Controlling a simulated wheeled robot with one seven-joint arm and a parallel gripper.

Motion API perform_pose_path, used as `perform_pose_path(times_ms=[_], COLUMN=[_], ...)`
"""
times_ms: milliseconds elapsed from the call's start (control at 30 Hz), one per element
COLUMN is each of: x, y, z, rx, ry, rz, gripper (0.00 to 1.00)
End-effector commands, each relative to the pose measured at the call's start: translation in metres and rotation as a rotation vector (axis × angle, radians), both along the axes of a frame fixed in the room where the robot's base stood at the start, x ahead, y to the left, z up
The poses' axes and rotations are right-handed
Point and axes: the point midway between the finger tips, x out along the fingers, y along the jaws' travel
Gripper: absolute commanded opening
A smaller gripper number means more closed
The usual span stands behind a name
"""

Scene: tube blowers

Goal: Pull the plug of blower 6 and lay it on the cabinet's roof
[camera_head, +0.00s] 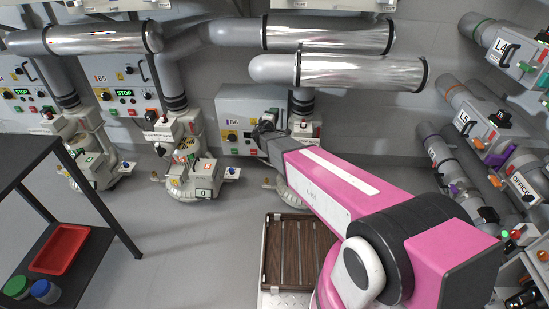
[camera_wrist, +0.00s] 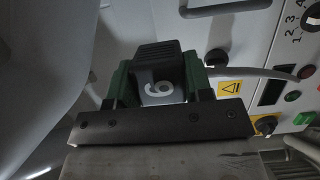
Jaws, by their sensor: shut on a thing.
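The black plug with a grey label "6" (camera_wrist: 158,70) sits between the green-edged fingers of my gripper (camera_wrist: 158,82) in the wrist view. My gripper is shut on it. In the head view my gripper (camera_head: 266,128) is in front of the cabinet marked B6 (camera_head: 233,101), close to its right part. The cabinet's face (camera_wrist: 240,45) shows in the wrist view behind the plug. Whether the plug sits in a socket is hidden by the plug and gripper. The cabinet's roof (camera_head: 250,87) looks bare in the head view.
A silver pipe (camera_head: 340,70) runs above the cabinet's right side. A grey cable (camera_wrist: 255,72) crosses the cabinet face. Blower 5's machine (camera_head: 190,165) stands left, a dark shelf table (camera_head: 25,165) further left. A slatted wooden platform (camera_head: 295,250) lies on the floor below my arm.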

Motion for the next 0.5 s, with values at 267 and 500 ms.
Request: perform_pose_path(times_ms=[267,500], x=[0.000,0.000], y=[0.000,0.000], z=[0.017,0.031], rx=[0.003,0.003], ry=[-0.001,-0.001], rz=[0.000,0.000], gripper=[0.12,0.12])
